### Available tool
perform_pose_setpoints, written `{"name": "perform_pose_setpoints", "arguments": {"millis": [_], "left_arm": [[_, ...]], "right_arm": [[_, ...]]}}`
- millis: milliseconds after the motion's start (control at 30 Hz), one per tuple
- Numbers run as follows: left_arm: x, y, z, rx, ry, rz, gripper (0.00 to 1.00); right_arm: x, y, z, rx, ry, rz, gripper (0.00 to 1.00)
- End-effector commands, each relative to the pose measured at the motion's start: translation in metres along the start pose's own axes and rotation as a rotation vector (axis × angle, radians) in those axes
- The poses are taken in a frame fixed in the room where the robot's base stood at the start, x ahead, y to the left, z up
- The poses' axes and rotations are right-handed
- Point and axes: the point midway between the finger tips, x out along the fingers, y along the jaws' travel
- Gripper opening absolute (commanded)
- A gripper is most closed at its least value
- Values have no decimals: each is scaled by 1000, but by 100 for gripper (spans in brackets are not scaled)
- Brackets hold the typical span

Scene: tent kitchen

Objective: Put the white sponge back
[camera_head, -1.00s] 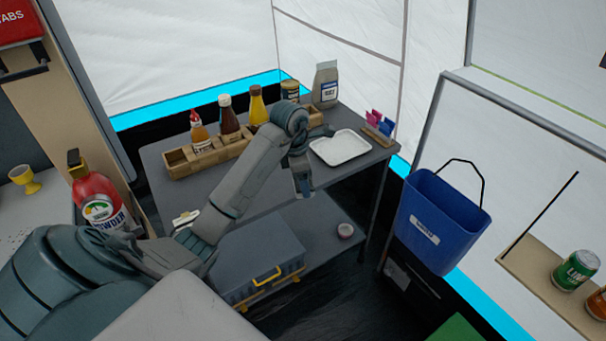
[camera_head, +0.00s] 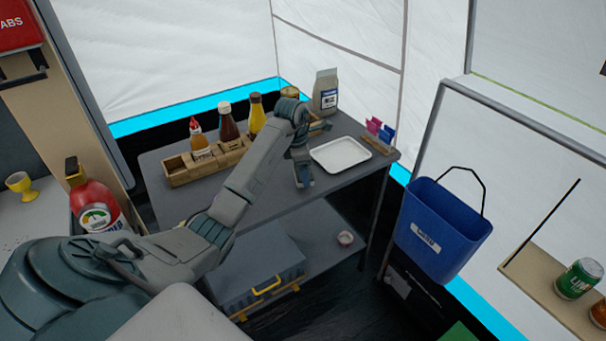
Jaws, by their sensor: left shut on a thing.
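I cannot pick out the white sponge for certain in this view. The white tray lies flat and empty on the grey table (camera_head: 258,203). My right gripper is not in view.
A wooden rack (camera_head: 208,163) with sauce bottles stands on the table, left of my forearm. A grey bag (camera_head: 326,91) and a small clip holder (camera_head: 379,137) flank the tray. A blue bin (camera_head: 440,228) hangs at the right. A toolbox (camera_head: 258,275) sits on the lower shelf.

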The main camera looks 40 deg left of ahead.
Motion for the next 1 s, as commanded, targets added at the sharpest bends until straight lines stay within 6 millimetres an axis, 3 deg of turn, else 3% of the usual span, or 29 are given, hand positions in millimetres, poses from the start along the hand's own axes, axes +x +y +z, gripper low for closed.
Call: {"name": "perform_pose_setpoints", "arguments": {"millis": [200, 533, 567, 667, 1000], "left_arm": [[23, -1, -4, -1, 1, 0, 42], [28, 0, -4, -1, 0, 0, 42], [27, 0, -4, -1, 0, 0, 71], [26, 0, -4, -1, 0, 0, 89], [23, 0, -4, -1, 0, 0, 89]], "right_arm": [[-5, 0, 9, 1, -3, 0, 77], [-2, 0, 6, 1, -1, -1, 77], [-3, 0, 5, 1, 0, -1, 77], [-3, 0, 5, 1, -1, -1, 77], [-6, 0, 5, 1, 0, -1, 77]]}}
